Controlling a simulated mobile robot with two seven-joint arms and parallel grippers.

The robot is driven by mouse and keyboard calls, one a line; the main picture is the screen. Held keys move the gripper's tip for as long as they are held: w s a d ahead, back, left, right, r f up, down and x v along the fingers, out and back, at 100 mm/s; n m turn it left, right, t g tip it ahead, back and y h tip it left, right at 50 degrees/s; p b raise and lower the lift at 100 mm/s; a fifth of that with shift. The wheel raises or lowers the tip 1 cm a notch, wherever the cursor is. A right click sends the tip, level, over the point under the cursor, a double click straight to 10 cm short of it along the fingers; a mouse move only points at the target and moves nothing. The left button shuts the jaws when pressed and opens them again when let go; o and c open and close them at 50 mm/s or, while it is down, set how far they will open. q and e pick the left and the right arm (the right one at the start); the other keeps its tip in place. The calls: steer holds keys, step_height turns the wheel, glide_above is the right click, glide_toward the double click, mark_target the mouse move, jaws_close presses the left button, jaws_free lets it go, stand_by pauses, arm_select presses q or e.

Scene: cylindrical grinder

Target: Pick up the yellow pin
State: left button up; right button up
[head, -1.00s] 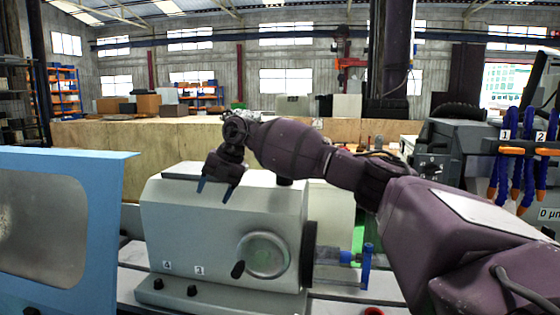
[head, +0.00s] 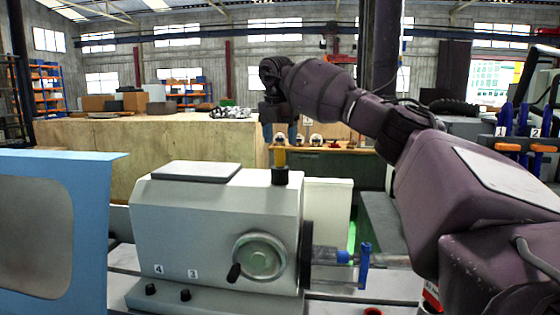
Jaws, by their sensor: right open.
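The yellow pin (head: 280,158) stands upright in a black socket (head: 280,176) on top of the grey grinder headstock (head: 217,222), near its right end. My right gripper (head: 279,132) points down just above the pin, in line with it in the picture. Its jaws are open, but its fingers are small and dark here, and I cannot tell whether they are around the pin's top or behind it. My left gripper is out of view.
A handwheel (head: 260,256) is on the headstock's front, and a blue clamp (head: 364,266) is at its right. A blue panel (head: 95,215) stands at the left. A wooden partition (head: 130,158) runs behind.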

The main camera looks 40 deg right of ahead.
mark_target(280, 155)
steer(key=shift+f+p, duration=0.5)
steer(key=shift+f, duration=2.35)
steer(key=c, duration=1)
steer(key=shift+c, duration=0.5)
steer(key=shift+r, duration=0.15)
